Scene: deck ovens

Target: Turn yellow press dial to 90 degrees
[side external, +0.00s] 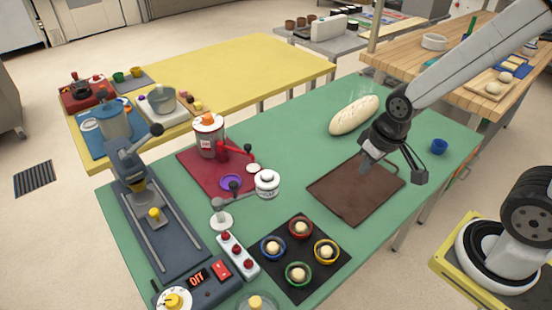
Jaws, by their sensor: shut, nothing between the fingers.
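The yellow press dial (172,300) sits on a white round face with markings, at the front end of the dark press (168,222), at the lower left of the side external view. The frame's bottom edge cuts the face, and I cannot read the angle. A small display (199,277) beside it reads OFF. My gripper (364,168) is shut and empty, pointing down above the brown tray (345,205), far to the right of the dial and not touching it.
Between my gripper and the dial stand a black mat (275,265) with several coloured rings holding dough balls, a red-button strip (238,255) and a white-headed jointed arm (267,183). A loaf (354,115) lies behind my gripper. The red switch (221,268) is near the dial.

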